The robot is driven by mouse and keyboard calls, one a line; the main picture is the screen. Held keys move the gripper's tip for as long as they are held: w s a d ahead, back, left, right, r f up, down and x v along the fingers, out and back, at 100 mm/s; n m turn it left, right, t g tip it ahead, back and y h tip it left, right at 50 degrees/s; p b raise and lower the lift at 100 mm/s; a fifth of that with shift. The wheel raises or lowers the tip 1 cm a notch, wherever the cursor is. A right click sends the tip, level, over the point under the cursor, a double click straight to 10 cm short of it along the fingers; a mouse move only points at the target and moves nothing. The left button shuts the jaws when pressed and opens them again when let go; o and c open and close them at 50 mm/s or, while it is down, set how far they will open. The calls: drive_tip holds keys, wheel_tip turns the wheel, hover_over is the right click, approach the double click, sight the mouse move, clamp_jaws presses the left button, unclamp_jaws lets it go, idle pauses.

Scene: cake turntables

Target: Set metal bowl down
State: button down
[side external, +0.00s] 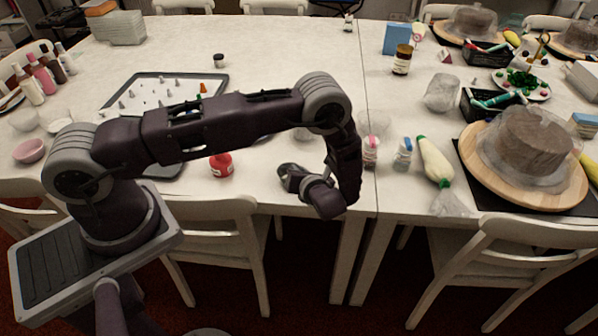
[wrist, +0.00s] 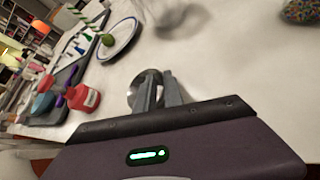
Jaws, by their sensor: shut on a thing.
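The metal bowl (wrist: 139,85) shows in the wrist view as a small shiny silver round shape at my fingertips, partly hidden by the fingers. My gripper (wrist: 158,84) is shut on it. In the side external view my gripper (side external: 292,172) hangs at the front edge of the white table, left of the seam between the two tables. There the bowl cannot be told apart clearly from the gripper. How high the bowl is above the table is not clear.
A red jar (side external: 221,164) stands left of my gripper. A tray with piping tips (side external: 165,92) lies behind my arm. The table's middle back is mostly clear.

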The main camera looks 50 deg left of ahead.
drive_tip(key=c, duration=1.4)
unclamp_jaws()
drive_tip(key=shift+c, duration=0.2)
drive_tip(key=v, duration=1.2)
drive_tip(key=s+a+r+n+g+h, duration=0.2)
drive_tip(key=s+r+n, duration=0.3)
drive_tip(key=r, duration=0.5)
drive_tip(key=s+a+r+n+g+h, duration=0.2)
drive_tip(key=r+n, duration=0.6)
drive_tip(key=r, duration=0.2)
drive_tip(key=s+d+r+n+t+h, duration=0.2)
drive_tip(key=s+r+n+h, duration=0.1)
drive_tip(key=s+r+n, duration=0.2)
drive_tip(key=s+d+r+n+t+h, duration=0.2)
drive_tip(key=s+r+n+h, duration=0.2)
drive_tip(key=s, duration=0.7)
wheel_tip(320, 180, up, 2)
drive_tip(key=n, duration=0.4)
drive_tip(key=shift+n+t, duration=0.4)
